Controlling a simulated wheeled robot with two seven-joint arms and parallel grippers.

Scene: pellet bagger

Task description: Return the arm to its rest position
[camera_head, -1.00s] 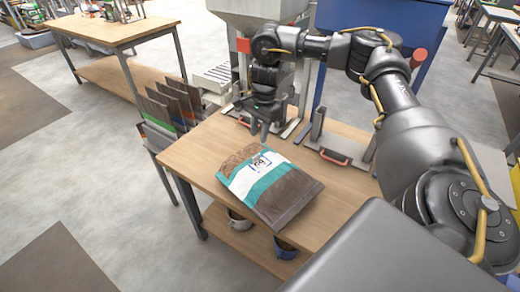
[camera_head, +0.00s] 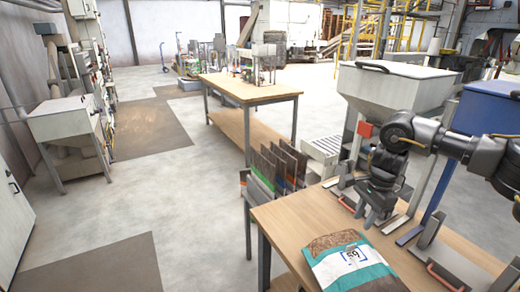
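My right arm comes in from the right edge, and its gripper (camera_head: 372,214) hangs pointing down above the back part of the wooden worktable (camera_head: 290,227). Its fingers are small and dark, and I cannot tell whether they are apart or closed. A filled bag (camera_head: 352,262) with brown, white and teal bands lies on the worktable in front of the gripper, apart from it. The bag's lower part is cut off by the bottom edge. My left gripper is out of view.
A grey hopper machine (camera_head: 398,88) stands behind the gripper, with a blue bin (camera_head: 490,115) to its right. A metal bracket (camera_head: 428,232) stands on the table right of the gripper. A rack of flat bags (camera_head: 275,170) is at the table's left. Open floor lies further left.

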